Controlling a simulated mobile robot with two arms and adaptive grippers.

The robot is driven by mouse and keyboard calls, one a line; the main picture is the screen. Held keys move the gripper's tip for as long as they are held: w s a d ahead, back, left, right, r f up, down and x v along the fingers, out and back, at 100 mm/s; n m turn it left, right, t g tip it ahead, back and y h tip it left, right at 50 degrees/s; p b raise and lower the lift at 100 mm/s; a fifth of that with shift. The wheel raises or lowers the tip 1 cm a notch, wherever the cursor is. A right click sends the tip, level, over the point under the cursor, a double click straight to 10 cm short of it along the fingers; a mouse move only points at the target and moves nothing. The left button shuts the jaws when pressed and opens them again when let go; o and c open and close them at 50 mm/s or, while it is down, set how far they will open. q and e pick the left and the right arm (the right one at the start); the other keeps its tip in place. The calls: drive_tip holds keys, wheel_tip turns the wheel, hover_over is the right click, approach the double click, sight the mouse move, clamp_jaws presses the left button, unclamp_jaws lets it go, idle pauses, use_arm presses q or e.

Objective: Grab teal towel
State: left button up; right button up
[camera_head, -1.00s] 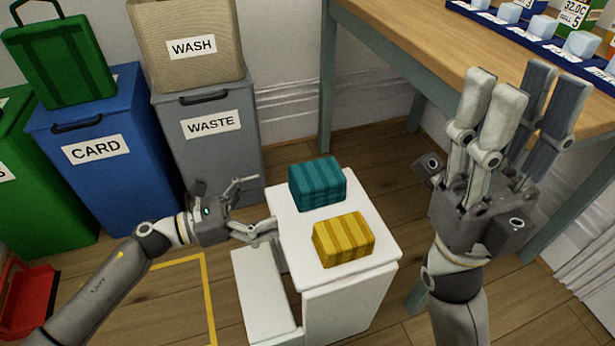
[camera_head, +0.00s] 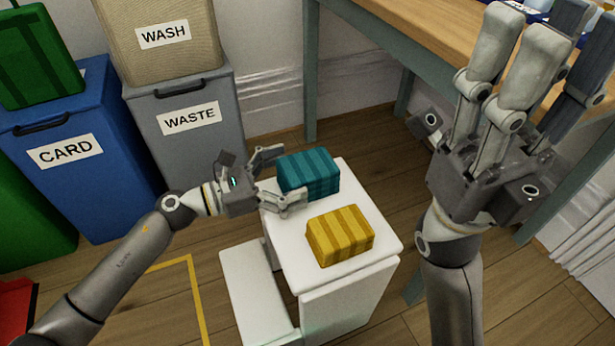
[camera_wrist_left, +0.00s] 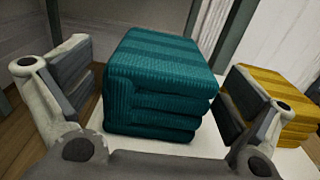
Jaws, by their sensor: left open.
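The teal towel (camera_head: 310,173) is a folded, striped block on top of a white step stool (camera_head: 290,247), towards its far end. My left gripper (camera_head: 277,178) is open at the towel's left side. In the left wrist view the teal towel (camera_wrist_left: 160,85) stands between the two open fingers, with gaps visible at both sides. My right gripper (camera_head: 530,70) is raised at the right of the head view, fingers pointing up and spread apart, with nothing between them.
A yellow folded towel (camera_head: 340,235) lies close beside the teal one, and in the left wrist view it shows behind the right finger. A grey WASTE bin (camera_head: 190,125), a blue CARD bin (camera_head: 75,165) and a wooden table (camera_head: 400,30) stand behind.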

use_arm(q)
drive_tip(key=shift+x, duration=1.15)
drive_tip(key=c, duration=1.1)
drive_tip(key=shift+c, duration=0.7)
